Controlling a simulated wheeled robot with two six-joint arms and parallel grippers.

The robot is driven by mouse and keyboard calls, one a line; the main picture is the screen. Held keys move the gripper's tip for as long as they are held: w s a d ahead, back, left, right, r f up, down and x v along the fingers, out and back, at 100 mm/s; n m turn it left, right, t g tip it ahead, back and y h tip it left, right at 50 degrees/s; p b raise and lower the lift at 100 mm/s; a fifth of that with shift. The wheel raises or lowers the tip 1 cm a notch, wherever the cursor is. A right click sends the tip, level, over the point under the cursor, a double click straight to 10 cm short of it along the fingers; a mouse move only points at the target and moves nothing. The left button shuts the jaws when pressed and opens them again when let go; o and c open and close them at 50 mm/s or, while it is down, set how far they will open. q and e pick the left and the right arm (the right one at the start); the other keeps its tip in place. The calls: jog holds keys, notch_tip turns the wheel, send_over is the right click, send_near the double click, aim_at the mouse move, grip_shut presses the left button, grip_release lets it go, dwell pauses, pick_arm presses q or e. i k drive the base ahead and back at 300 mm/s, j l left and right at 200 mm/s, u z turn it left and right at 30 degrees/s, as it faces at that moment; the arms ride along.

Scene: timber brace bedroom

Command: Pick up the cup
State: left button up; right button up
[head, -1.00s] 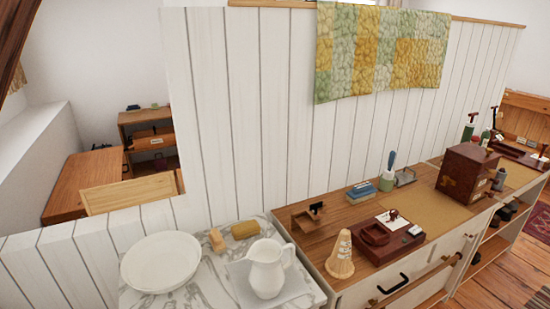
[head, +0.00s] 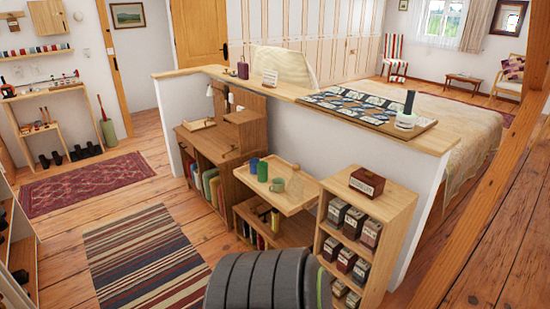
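Several cup-like things stand on a light wooden shelf board (head: 268,192) that juts out from a cabinet in the middle of the head view. A blue cup (head: 253,165) is at the back left. A taller dark green cup (head: 262,172) stands beside it. All are small in the picture, and which one is the cup cannot be told. A rounded dark grey part of my own arm fills the bottom middle. Neither gripper shows.
An open shelf unit (head: 392,205) with several dark labelled tins stands right of the board, a red-brown box (head: 367,182) on top. A low white wall (head: 345,150) runs behind. A striped rug (head: 145,260) and bare floor lie clear at left. A timber post (head: 480,200) slants at right.

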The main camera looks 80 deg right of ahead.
aim_at(278, 183)
jog(key=z, duration=2.8)
jog(key=i+j, duration=0.2)
jog(key=i, duration=0.3)
jog(key=i+j, duration=0.2)
jog(key=i, duration=0.35)
jog(key=i+j, duration=0.2)
jog(key=i, duration=0.3)
jog(key=i+j, duration=0.15)
jog(key=i, duration=0.35)
